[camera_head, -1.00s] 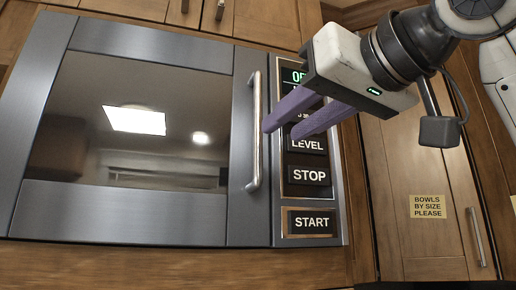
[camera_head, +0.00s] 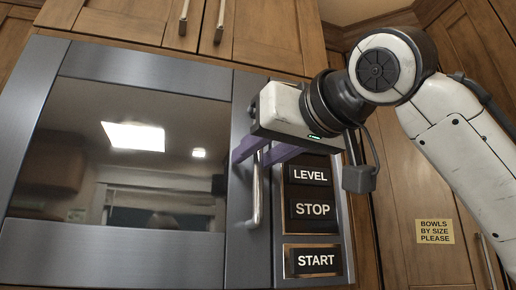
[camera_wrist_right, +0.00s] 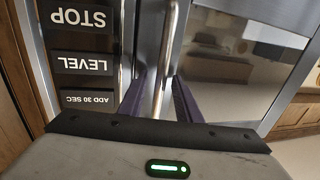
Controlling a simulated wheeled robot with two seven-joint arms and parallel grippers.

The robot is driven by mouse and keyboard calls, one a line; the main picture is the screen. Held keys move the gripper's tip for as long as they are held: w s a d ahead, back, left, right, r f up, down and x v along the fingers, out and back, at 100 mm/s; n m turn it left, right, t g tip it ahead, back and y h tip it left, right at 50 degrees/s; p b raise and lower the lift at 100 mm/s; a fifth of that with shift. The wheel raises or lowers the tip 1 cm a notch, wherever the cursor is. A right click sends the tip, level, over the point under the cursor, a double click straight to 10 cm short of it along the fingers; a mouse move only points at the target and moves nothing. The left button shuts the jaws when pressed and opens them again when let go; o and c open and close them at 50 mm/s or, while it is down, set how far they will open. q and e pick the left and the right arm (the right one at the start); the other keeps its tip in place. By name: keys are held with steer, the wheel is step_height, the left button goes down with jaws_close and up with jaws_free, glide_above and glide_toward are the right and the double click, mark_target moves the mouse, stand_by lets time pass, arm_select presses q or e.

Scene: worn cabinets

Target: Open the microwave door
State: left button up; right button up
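The microwave (camera_head: 48,150) has a dark glass door (camera_head: 140,150) in a grey metal frame, and the door looks closed. Its upright silver handle (camera_head: 257,195) is at the door's right edge, beside the control panel. My right gripper (camera_head: 252,157) is at the upper part of the handle, with one purple finger on each side. The right wrist view shows the handle (camera_wrist_right: 163,65) running between the two spread fingers (camera_wrist_right: 159,100), with gaps visible. The handle's top is hidden behind the gripper in the head view. My left gripper is not in view.
Buttons START (camera_head: 314,261), STOP (camera_head: 312,209) and LEVEL (camera_head: 311,174) are just right of the handle. Wooden cabinets (camera_head: 270,40) with metal handles are above. A cabinet door with a yellow label (camera_head: 434,231) is at the right.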

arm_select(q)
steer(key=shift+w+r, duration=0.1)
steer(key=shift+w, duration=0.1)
arm_select(e)
steer(key=shift+c, duration=0.7)
jaws_close()
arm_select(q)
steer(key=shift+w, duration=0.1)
